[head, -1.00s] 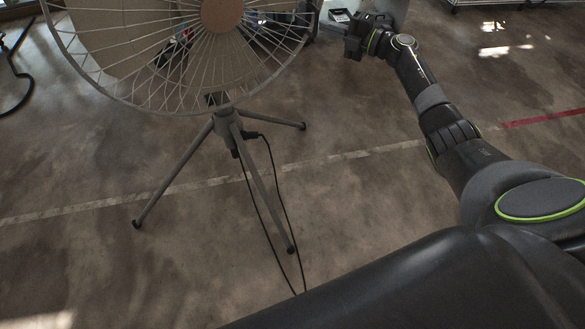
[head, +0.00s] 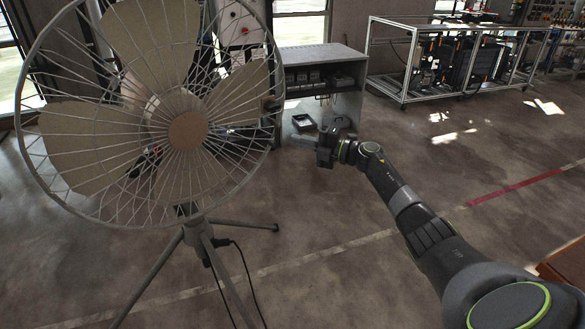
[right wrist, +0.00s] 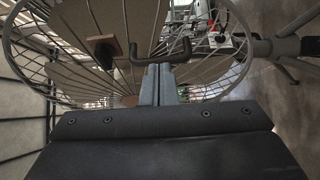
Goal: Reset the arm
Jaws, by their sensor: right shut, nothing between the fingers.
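My right arm (head: 405,205) reaches forward from the lower right in the head view. My right gripper (head: 298,140) is at its far end, just right of the large fan (head: 188,130). In the right wrist view its two grey fingers (right wrist: 158,84) are pressed together with nothing between them. The fan's wire cage fills the view beyond the fingertips. A dark U-shaped handle (right wrist: 160,52) shows just past the tips; I cannot tell whether they touch it. My left gripper is not in view.
The fan stands on a tripod (head: 205,245) with a dark cable running down. A metal-framed rack (head: 405,70) is at the back right. The floor at centre right is open.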

